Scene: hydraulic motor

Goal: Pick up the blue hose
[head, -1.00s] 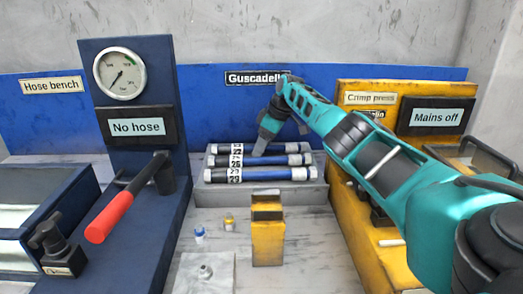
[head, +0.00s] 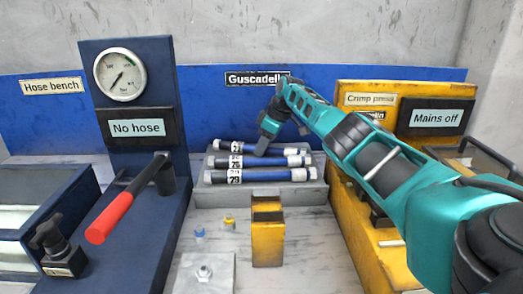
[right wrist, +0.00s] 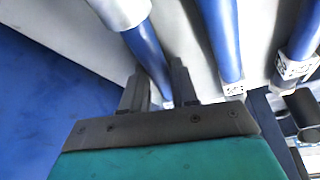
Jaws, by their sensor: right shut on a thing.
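Three blue hoses with metal ends and white number tags lie on a grey rack (head: 260,196) in the head view. My right gripper (head: 262,150) reaches down onto the rear hose (head: 247,149), which lies at a slant to the other two. In the right wrist view the two dark fingers (right wrist: 159,88) are on either side of one blue hose (right wrist: 148,52). The middle hose (head: 262,161) and the front hose (head: 265,176) lie side by side in front. The fingertips are partly hidden in the head view. My left gripper is not in view.
A yellow block (head: 267,238) stands in front of the rack, with small fittings (head: 200,234) to its left. The yellow crimp press (head: 372,92) is at right. A dark blue gauge column (head: 125,70) and a red-handled lever (head: 110,218) are at left.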

